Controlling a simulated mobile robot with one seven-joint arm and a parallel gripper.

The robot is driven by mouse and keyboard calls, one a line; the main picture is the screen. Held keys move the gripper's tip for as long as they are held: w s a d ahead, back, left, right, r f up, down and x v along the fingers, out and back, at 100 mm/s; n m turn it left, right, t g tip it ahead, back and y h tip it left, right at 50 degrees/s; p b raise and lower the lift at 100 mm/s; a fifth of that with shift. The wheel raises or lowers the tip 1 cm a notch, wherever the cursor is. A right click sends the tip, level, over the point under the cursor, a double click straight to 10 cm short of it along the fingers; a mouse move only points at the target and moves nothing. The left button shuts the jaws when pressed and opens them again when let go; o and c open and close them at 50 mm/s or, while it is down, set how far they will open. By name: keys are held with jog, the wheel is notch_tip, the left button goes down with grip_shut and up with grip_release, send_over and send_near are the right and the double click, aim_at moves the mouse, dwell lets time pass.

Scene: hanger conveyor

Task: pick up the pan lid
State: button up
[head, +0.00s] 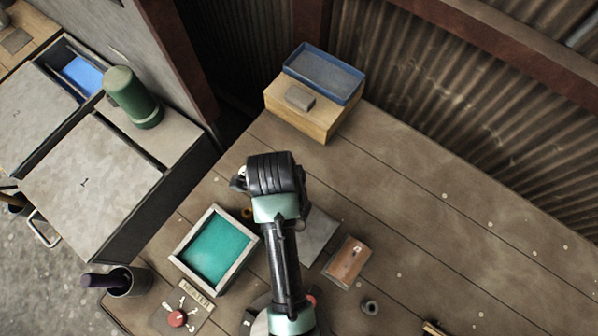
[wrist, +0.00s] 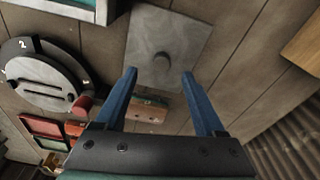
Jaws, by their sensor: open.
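The pan lid looks like a flat grey square plate with a round knob in its middle; it lies on the wooden bench in the wrist view (wrist: 178,76). In the head view its right part (head: 318,232) shows beside my arm, which hides the rest. My gripper (wrist: 159,74) is open and empty in the wrist view. Its two blue fingers are apart, with the knob beyond and between the fingertips in the picture. I see no contact with the lid. In the head view the fingers cannot be made out clearly.
A tray with a green inside (head: 217,247) lies left of my arm. A wooden box (head: 318,122) bears a blue tray (head: 324,72). The bench's right side is mostly clear.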

jog(key=shift+s+d+f+p, duration=0.1)
jog(key=shift+d+f+p, duration=0.1)
jog(key=shift+f, duration=0.65)
jog(key=shift+w+d+f+p, duration=0.1)
jog(key=shift+f+p, duration=0.15)
jog(key=shift+f, duration=0.65)
jog(key=shift+s+d+f+p, duration=0.1)
jog(key=shift+d+f+p, duration=0.1)
jog(key=shift+f, duration=0.65)
grip_shut()
